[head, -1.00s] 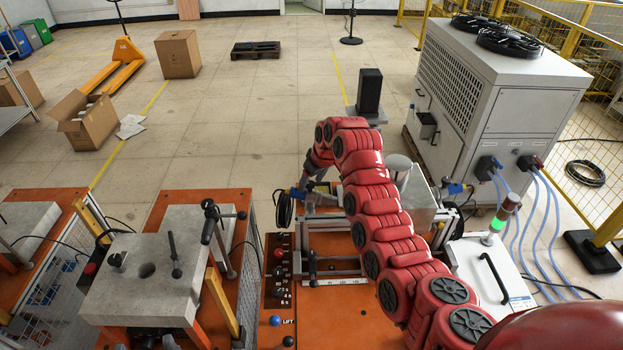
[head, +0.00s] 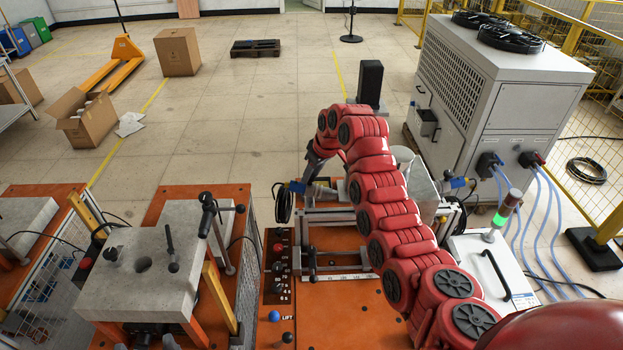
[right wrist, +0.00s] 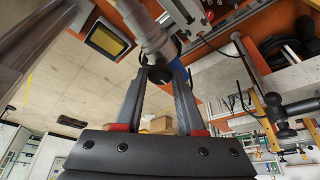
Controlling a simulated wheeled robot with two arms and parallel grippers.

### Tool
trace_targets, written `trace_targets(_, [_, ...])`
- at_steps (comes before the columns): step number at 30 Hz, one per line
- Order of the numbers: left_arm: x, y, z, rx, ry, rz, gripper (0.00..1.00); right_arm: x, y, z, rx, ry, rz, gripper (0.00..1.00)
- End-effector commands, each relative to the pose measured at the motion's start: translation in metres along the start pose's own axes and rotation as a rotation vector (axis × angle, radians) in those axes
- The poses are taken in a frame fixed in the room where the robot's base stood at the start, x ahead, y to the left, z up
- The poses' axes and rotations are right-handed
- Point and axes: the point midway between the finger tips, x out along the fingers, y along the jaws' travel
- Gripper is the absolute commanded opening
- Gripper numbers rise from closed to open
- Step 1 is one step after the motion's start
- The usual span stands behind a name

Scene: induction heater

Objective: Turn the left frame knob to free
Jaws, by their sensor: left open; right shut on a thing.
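My right arm comes in from the lower right of the head view and bends down over the heater frame (head: 345,212). In the right wrist view, the two fingers of my right gripper (right wrist: 159,70) are shut on a small black knob (right wrist: 160,76) at the end of a grey metal cylinder (right wrist: 150,35). The knob's pointer or marking cannot be made out. In the head view the knob cannot be told apart. My left gripper is not in view.
A control panel (head: 278,262) with knobs and buttons lies left of the frame. A stone-topped stand (head: 135,290) with upright handles is further left. A large grey chiller (head: 490,100) with hoses stands at the right. A signal lamp (head: 508,205) glows green. Open floor lies behind.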

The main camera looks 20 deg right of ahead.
Motion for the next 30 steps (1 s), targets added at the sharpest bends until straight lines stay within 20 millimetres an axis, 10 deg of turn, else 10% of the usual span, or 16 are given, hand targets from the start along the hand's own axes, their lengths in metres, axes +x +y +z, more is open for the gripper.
trace_targets(9, [-0.058,0.003,0.01,0.0,0.0,0.0,0.71,0.004,0.003,0.0,-0.218,0.003,-0.086,0.0])
trace_targets(30, [-0.044,0.002,0.007,0.0,0.0,0.0,0.71,-0.002,0.003,-0.003,-0.403,0.003,-0.164,0.0])
